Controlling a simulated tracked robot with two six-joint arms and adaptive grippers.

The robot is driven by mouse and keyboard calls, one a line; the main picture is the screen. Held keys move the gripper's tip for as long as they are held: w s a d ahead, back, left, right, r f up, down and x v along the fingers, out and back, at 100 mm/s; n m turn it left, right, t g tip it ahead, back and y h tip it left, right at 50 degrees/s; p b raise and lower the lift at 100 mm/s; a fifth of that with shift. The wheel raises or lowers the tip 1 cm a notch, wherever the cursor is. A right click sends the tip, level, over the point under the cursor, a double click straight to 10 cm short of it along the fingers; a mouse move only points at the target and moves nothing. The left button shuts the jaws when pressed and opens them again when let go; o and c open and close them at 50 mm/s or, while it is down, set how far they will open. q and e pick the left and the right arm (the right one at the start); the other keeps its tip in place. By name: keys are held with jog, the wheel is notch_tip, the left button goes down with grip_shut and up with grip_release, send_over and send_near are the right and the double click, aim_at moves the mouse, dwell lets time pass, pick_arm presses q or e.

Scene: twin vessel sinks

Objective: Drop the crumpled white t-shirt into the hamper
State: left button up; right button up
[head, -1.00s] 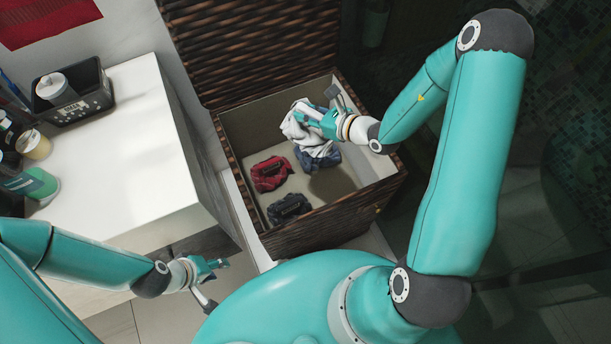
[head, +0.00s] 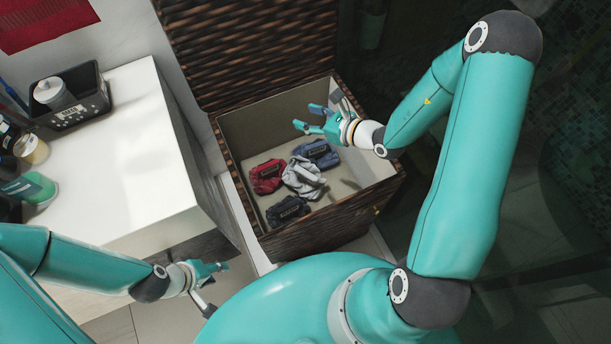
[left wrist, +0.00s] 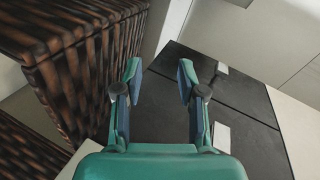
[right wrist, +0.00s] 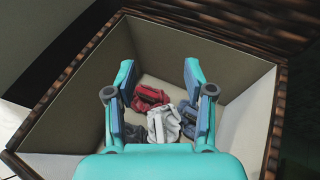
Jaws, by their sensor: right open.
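The crumpled white t-shirt (head: 303,179) lies on the floor of the hamper (head: 322,226), between a red cloth and dark blue cloths. It also shows in the right wrist view (right wrist: 163,124), seen between my fingers but apart from them. The hamper is brown wicker with a light lining, and its lid (head: 250,45) stands open at the back. My right gripper (head: 306,118) is open and empty over the hamper opening, above the t-shirt. My left gripper (head: 222,267) is low in front of the counter, away from the hamper. In the left wrist view its fingers (left wrist: 160,75) are apart with nothing between them.
A red cloth (head: 268,176), a blue cloth (head: 317,153) and a dark navy cloth (head: 288,210) lie in the hamper. A white counter (head: 120,150) stands left of it, with a black bin (head: 80,108) and several bottles. Hamper walls surround the space below my right gripper.

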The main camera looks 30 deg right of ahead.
jog(key=v, duration=1)
jog(key=shift+s, duration=0.2)
